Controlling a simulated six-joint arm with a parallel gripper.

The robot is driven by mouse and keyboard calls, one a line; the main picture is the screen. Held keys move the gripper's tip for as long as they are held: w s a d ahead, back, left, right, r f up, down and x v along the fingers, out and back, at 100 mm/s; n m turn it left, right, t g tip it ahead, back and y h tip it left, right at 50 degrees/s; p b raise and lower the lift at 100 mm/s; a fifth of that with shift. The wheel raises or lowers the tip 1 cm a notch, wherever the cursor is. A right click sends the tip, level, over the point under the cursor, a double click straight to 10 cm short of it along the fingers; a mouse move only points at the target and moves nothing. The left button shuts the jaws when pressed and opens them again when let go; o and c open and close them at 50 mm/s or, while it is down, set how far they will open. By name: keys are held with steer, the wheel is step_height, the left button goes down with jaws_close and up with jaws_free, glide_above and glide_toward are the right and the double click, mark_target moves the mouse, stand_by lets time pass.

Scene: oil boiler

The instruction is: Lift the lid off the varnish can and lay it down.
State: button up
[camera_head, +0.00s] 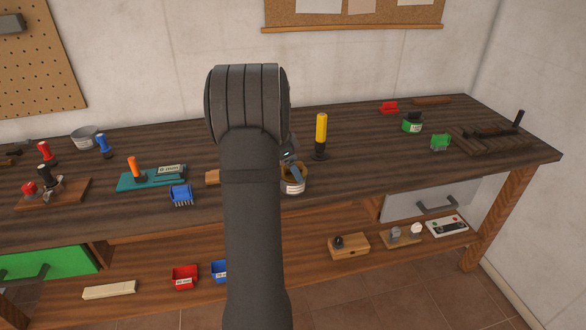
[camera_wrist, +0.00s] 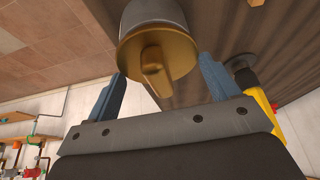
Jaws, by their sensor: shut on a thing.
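The varnish can (camera_head: 292,187) stands upright on the workbench near the front edge, partly hidden by my arm. Its gold-brown lid (camera_wrist: 180,52) sits on the grey can body (camera_wrist: 150,14) in the wrist view and has a raised bar-shaped handle (camera_wrist: 155,72). My gripper (camera_wrist: 160,70) is over the can top, with one blue finger on each side of the lid; it is shut on the lid. In the head view my gripper (camera_head: 292,168) is mostly hidden behind my arm. No gap between lid and can shows.
A yellow-handled tool (camera_head: 321,132) stands just behind and right of the can, close to my gripper.

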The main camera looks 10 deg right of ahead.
step_height(320, 180, up, 3)
steer(key=shift+f, duration=0.1)
steer(key=s+d+r, duration=0.7)
steer(key=s, duration=0.1)
steer(key=w+a+f+n+t, duration=0.1)
steer(key=w+a+f+n, duration=0.1)
steer(key=a, duration=0.5)
steer(key=w+a+f+n+t, duration=0.1)
steer(key=w+a+f+n, duration=0.1)
steer(key=a+f+n, duration=0.2)
steer(key=w+a+f+n+t+y, duration=0.1)
steer(key=a+f, duration=0.3)
steer(key=a, duration=0.7)
steer(key=shift+w+a+f+n, duration=0.1)
steer(key=shift+w+f+n, duration=0.3)
steer(key=shift+w+n, duration=0.45)
steer(key=shift+f, duration=2.05)
steer(key=shift+f, duration=0.15)
steer(key=o, duration=0.9)
steer(key=v, duration=1.2)
steer(key=shift+r, duration=0.2)
